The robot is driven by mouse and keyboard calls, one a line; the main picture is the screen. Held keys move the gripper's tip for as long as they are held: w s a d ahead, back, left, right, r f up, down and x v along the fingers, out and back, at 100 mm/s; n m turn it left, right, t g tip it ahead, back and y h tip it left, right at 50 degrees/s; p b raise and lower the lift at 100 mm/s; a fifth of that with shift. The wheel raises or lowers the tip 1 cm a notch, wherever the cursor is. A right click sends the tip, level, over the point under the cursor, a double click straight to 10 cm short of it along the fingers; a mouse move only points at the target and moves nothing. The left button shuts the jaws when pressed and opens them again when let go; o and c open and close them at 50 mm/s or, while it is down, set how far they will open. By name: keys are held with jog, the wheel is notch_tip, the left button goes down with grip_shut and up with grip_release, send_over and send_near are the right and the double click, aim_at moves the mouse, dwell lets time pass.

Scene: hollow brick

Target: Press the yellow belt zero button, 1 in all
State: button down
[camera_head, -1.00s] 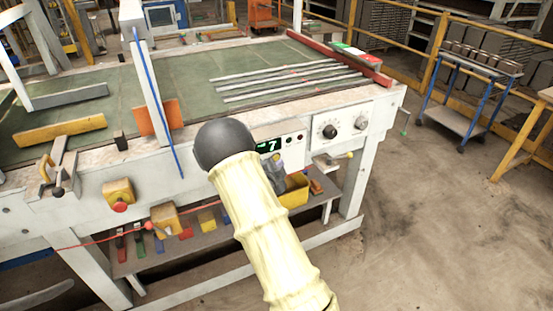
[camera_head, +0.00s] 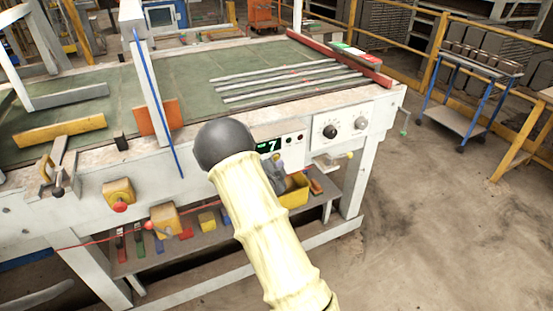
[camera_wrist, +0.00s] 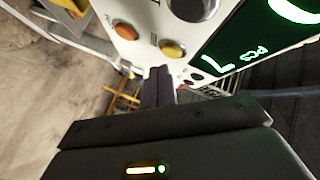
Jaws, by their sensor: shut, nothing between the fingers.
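The yellow button (camera_wrist: 172,48) is a round cap on the white control panel in the wrist view, between an orange button (camera_wrist: 125,31) and the green lit display (camera_wrist: 250,45). My gripper (camera_wrist: 158,78) is shut and empty. Its dark fingertips lie just below the yellow button in that picture; I cannot tell whether they touch the panel. In the head view my gripper (camera_head: 276,172) is partly hidden by my arm, just below the display (camera_head: 268,146), which reads 7.
A black dial (camera_head: 330,132) sits right of the display. A red button on a yellow box (camera_head: 118,195) is at the left on the table front. A yellow bin (camera_head: 294,192) is below the panel. The floor at the right is clear up to a blue cart (camera_head: 468,90).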

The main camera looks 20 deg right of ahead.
dwell(0.7)
jog(key=shift+w+b, duration=0.3)
jog(key=shift+w, duration=0.15)
jog(key=shift+w, duration=0.35)
dwell(0.8)
jog(key=shift+s, duration=0.1)
jog(key=shift+s+b, duration=0.6)
jog(key=shift+s, duration=0.1)
jog(key=s+b, duration=0.2)
jog(key=s, duration=0.3)
jog(key=shift+d, duration=0.1)
